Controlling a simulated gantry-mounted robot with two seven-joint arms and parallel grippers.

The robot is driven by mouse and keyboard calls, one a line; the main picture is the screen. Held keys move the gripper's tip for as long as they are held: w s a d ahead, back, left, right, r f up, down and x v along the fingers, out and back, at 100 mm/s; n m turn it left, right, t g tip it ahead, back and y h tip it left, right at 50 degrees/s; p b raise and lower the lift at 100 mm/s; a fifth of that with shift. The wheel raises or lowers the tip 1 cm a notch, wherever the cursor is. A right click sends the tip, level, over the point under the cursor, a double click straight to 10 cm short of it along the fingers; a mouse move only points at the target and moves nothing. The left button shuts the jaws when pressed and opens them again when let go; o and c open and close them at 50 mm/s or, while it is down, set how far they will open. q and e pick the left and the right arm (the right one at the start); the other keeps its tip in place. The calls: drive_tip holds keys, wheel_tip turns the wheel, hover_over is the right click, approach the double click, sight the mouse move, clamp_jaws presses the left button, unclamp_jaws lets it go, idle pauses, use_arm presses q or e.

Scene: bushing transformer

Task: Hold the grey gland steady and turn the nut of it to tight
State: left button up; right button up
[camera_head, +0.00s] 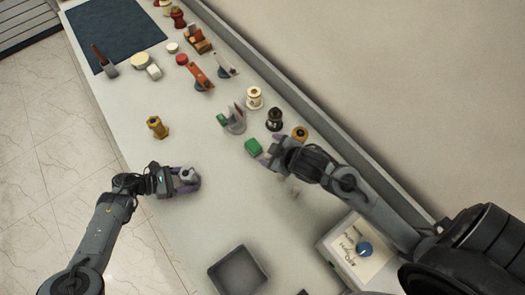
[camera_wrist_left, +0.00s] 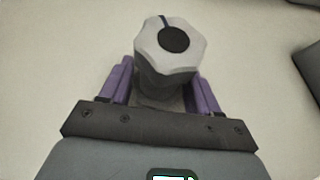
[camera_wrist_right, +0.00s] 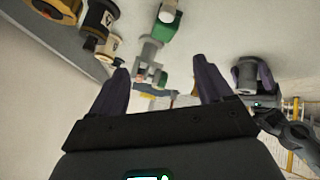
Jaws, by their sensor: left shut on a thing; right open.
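The grey gland (camera_head: 187,174) is held upright over the near left part of the table. In the left wrist view its faceted nut (camera_wrist_left: 172,48) with a dark round centre sits on top of the grey body (camera_wrist_left: 160,92). My left gripper (camera_head: 190,181) is shut on the gland body, purple fingers on both sides, below the nut. My right gripper (camera_head: 266,159) is open and empty, to the right of the gland and apart from it. In the right wrist view its fingers (camera_wrist_right: 161,72) are spread, and the gland (camera_wrist_right: 246,74) shows to the right of them.
A green-ended part (camera_head: 254,147) lies close by my right gripper. A brass gland (camera_head: 157,126) stands behind my left gripper. Several bushings, including a black one (camera_head: 274,119), stand along the wall side. A grey tray (camera_head: 238,271) and a blue-knobbed box (camera_head: 364,249) are at the front.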

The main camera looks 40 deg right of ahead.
use_arm(q)
drive_tip(key=shift+f, duration=0.1)
use_arm(e)
drive_tip(key=s+a+f+m+g, duration=0.2)
drive_tip(key=s+f+g, duration=0.1)
drive_tip(key=s, duration=0.5)
drive_tip(key=shift+s+a+f, duration=0.25)
drive_tip(key=shift+s+f, duration=0.05)
drive_tip(key=shift+s, duration=0.05)
use_arm(q)
drive_tip(key=o, duration=0.9)
drive_tip(key=shift+s, duration=0.1)
